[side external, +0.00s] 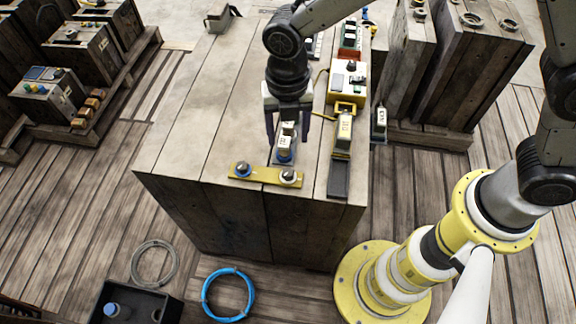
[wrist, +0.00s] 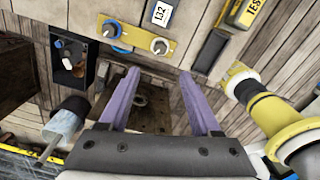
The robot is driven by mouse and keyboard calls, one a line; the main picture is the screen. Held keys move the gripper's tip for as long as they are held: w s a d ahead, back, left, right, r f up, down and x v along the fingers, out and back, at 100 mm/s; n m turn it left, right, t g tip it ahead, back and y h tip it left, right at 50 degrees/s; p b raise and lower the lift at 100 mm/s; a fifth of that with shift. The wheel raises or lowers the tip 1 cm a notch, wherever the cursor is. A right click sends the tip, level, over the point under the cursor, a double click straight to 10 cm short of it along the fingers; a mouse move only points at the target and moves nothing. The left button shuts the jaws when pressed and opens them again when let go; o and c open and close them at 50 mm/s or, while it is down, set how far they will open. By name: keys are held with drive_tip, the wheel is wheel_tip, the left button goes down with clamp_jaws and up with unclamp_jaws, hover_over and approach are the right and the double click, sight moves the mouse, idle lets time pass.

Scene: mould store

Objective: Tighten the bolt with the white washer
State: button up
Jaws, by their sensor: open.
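A yellow plate (side external: 265,175) lies near the front edge of the wooden crate top and carries two bolts. The right bolt (side external: 289,177) sits in a white washer; in the wrist view the white-washer bolt (wrist: 160,46) is at the plate's right end. The left bolt (side external: 242,169) has a blue washer; it also shows in the wrist view (wrist: 110,29). My gripper (side external: 287,144) is open, pointing down over the crate behind the plate in the side view. In the wrist view, its purple fingers (wrist: 158,72) are apart with nothing gripped between them.
A white labelled block (side external: 287,135) with a blue base shows between my fingers in the side view. To the right stand a yellow labelled block (side external: 344,130), a dark labelled block (side external: 379,122) and a dark strip (side external: 338,180). A black bin (side external: 165,298) is on the floor.

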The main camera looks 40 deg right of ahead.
sight(288, 172)
wheel_tip(288, 172, down, 14)
drive_tip(key=shift+r, duration=0.25)
drive_tip(key=shift+c, duration=0.3)
